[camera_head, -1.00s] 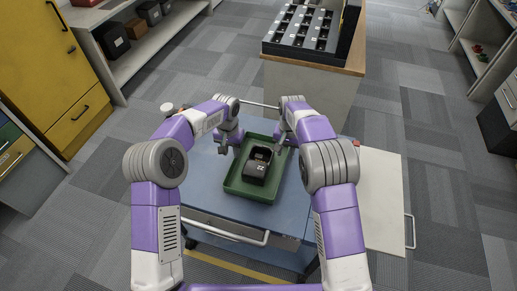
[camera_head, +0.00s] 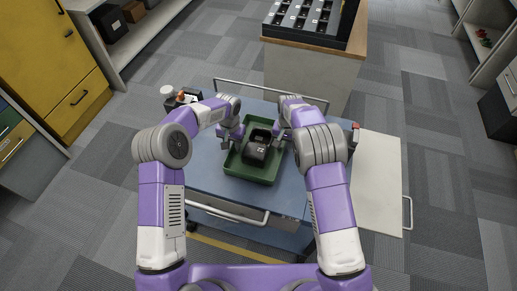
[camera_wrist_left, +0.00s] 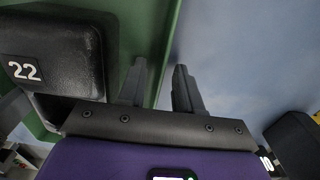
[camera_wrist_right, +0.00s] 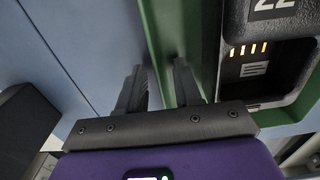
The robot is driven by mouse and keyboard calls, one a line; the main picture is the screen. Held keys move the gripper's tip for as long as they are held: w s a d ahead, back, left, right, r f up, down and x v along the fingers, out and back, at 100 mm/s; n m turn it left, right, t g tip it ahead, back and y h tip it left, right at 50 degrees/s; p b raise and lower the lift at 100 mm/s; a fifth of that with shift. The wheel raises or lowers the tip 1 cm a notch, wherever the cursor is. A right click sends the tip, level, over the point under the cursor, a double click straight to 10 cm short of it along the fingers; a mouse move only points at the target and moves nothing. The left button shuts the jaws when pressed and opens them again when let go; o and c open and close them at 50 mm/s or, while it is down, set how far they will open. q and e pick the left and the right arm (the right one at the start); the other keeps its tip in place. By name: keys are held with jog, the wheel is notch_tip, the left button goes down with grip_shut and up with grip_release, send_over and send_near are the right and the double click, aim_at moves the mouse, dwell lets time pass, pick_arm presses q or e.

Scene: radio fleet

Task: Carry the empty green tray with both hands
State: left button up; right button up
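The green tray (camera_head: 232,170) lies on the blue top of a cart. It is not empty: a black device marked 22 (camera_head: 256,150) sits in it, and shows in both wrist views (camera_wrist_left: 55,50) (camera_wrist_right: 268,70). My left gripper (camera_head: 237,138) is at the tray's left wall and my right gripper (camera_head: 279,137) at its right wall. In each wrist view, the fingers (camera_wrist_left: 160,85) (camera_wrist_right: 160,85) stand apart, on either side of the tray wall. A gap shows between them, and neither looks closed on the wall.
The cart top (camera_head: 215,180) has a handle bar at its near edge. A white-capped container (camera_head: 167,91) and black items stand at its back left, and a small red item (camera_head: 355,127) at its right. A counter with a black rack (camera_head: 310,22) stands behind.

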pick_arm(q)
jog(key=shift+f, duration=0.25)
pick_arm(e)
jog(key=shift+f, duration=0.25)
pick_arm(q)
grip_shut()
pick_arm(e)
grip_shut()
